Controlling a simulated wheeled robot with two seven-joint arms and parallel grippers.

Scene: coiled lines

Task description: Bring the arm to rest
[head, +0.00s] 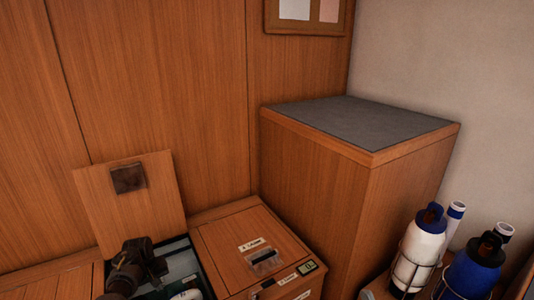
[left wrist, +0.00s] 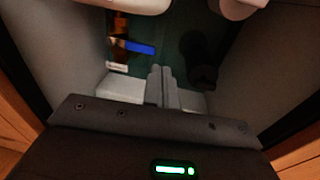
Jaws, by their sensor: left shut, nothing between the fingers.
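My left arm (head: 135,268) reaches in at the bottom left of the head view, over an open locker (head: 190,262) with a dark rim. In the left wrist view my left gripper (left wrist: 161,78) is shut, its two grey fingers together with nothing between them. It points down into the locker, between pale side walls and above a dark green floor. My right gripper is in neither view.
The locker's wooden lid (head: 135,205) stands raised behind it. A closed wooden lid (head: 245,235) with a label lies to the right. A tall grey-topped cabinet (head: 365,125) stands further right. Racked white (head: 420,245) and blue bottles (head: 470,270) stand at the lower right. An orange-and-blue item (left wrist: 135,47) lies in the locker.

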